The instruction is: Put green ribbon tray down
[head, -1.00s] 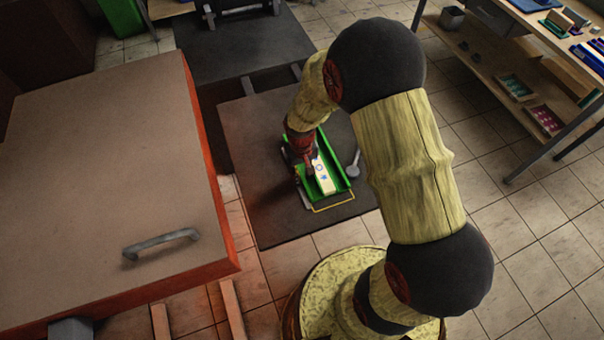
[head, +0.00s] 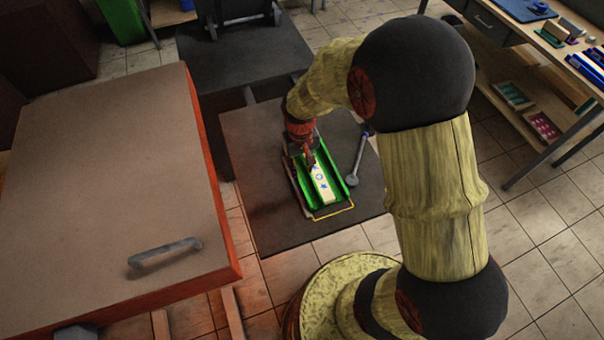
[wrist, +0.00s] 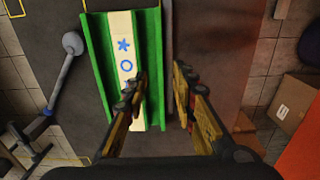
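The green ribbon tray (head: 345,192) lies on a dark board. A cream strip with blue marks (head: 320,182) runs along its inside. The tray also shows in the wrist view (wrist: 98,60). My gripper (head: 309,162) is at the tray's far end, by its left wall. In the wrist view my gripper (wrist: 158,82) has its two fingers apart, one over the tray's inside and one outside the wall.
A grey tool with a round end (head: 352,179) lies right of the tray, also in the wrist view (wrist: 72,44). A large brown-topped cabinet (head: 110,170) stands left. A shelved table (head: 530,90) is at the back right. A cardboard box (wrist: 293,104) shows in the wrist view.

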